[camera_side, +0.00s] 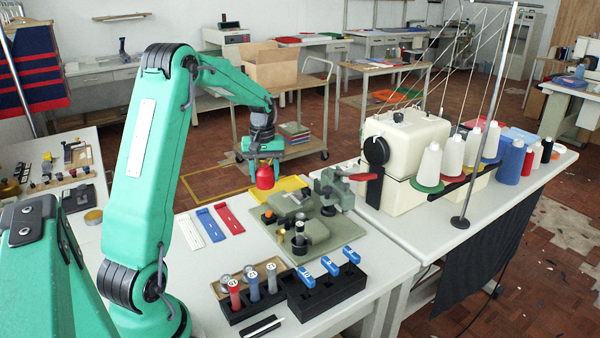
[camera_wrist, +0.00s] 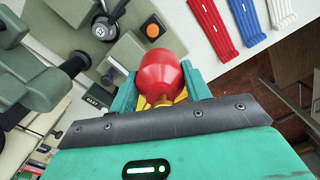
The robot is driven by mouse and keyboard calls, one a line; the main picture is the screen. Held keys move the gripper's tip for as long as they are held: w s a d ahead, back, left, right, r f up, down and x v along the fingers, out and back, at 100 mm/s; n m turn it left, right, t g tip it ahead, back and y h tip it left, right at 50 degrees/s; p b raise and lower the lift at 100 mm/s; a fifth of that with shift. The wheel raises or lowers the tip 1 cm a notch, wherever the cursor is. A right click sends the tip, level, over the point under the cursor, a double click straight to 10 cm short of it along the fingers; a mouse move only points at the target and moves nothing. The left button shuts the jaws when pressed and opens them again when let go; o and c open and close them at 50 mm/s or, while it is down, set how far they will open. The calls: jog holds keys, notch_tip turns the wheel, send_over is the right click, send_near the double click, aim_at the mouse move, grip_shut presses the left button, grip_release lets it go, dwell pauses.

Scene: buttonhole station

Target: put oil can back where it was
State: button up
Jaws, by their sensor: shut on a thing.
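The red oil can (camera_side: 265,178) hangs under my gripper (camera_side: 262,149) in the side view, above the left back part of the grey-green machine plate (camera_side: 340,232). In the wrist view the oil can (camera_wrist: 162,76) is a rounded red body between the two teal fingers of my gripper (camera_wrist: 161,92). The fingers are shut on it. It appears held clear of the table. Its lower side and any spout are hidden or too small to make out.
Grey-green machine parts and an orange button (camera_wrist: 152,27) lie close beside the can. Red (camera_side: 229,218), blue (camera_side: 211,225) and white (camera_side: 188,231) strips lie left. Black racks (camera_side: 325,289) stand in front.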

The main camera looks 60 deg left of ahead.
jog(key=shift+a, duration=0.7)
jog(key=s+a+f, duration=0.1)
jog(key=a+f, duration=0.1)
jog(key=a, duration=0.1)
jog(key=s+a+f, duration=0.1)
jog(key=a+f, duration=0.1)
jog(key=a, duration=0.2)
jog(key=s+a+f, duration=0.1)
jog(key=a+f, duration=0.2)
jog(key=a, duration=0.1)
jog(key=shift+s, duration=0.4)
jog(key=shift+f, duration=2.1)
jog(key=shift+f, duration=0.1)
jog(key=o, duration=1)
notch_tip(320, 180, up, 12)
jog(key=shift+r, duration=0.15)
